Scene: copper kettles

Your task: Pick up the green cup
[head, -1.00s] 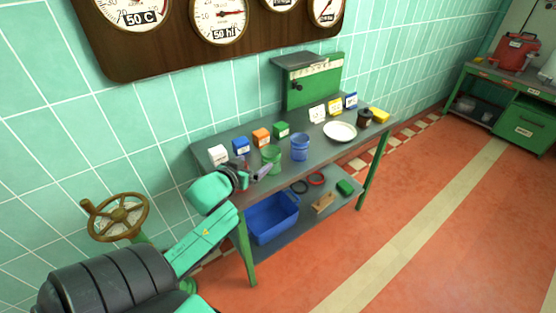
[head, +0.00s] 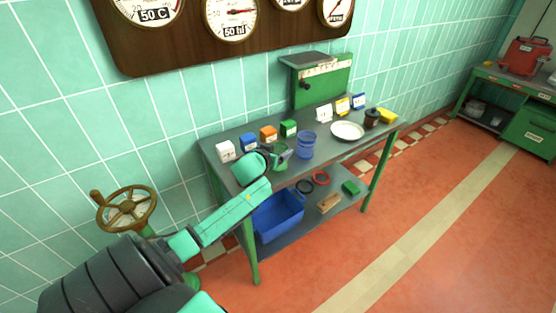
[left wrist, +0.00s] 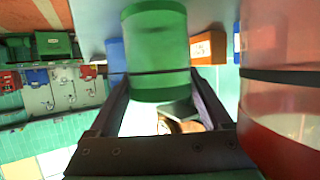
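The green cup (head: 282,151) stands on the grey top of the workbench, left of the blue cup (head: 306,145). My left gripper (head: 279,156) is at the cup, with my wrist hiding part of it in the head view. In the left wrist view the green cup (left wrist: 157,50) is between the two dark fingers (left wrist: 160,95). The fingers are spread wide, one on each side of the cup. The gaps at its sides are small, and contact is hard to tell. My right gripper is not in view.
White, blue, orange and green boxes line the bench's wall side. A white plate (head: 347,131) and a dark jar (head: 372,118) are to the right. A blue bin (head: 278,217) sits on the lower shelf. A reddish blurred shape (left wrist: 285,100) fills the wrist view's right side.

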